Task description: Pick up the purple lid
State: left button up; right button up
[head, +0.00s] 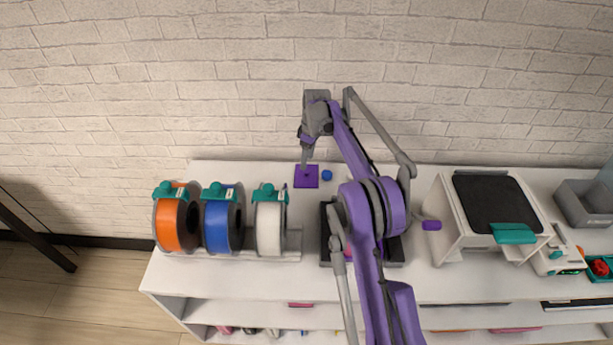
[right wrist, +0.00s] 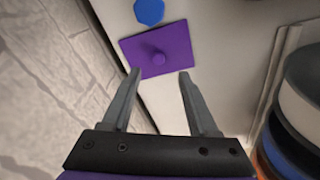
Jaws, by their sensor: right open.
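The purple lid (head: 312,181) is a flat square plate lying on the white bench top, near its back edge by the brick wall. In the right wrist view the lid (right wrist: 176,51) shows a round knob at its middle. My right gripper (head: 305,164) is above the lid, reaching down toward it from the back. In the right wrist view its two fingers (right wrist: 160,82) are open, with nothing between them, and the lid lies just beyond the tips. The left gripper does not show.
A small blue piece (head: 327,175) lies close beside the lid. Orange (head: 168,225), blue (head: 217,226) and white (head: 269,228) spools stand to the left. A black tray (head: 327,256) sits partly under my arm. A white machine (head: 452,222) stands at the right.

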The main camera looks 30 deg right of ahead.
aim_at(306, 171)
jog(key=f, duration=0.5)
jog(key=shift+w+f, duration=0.25)
jog(key=shift+f, duration=0.1)
jog(key=shift+c, duration=0.2)
grip_shut()
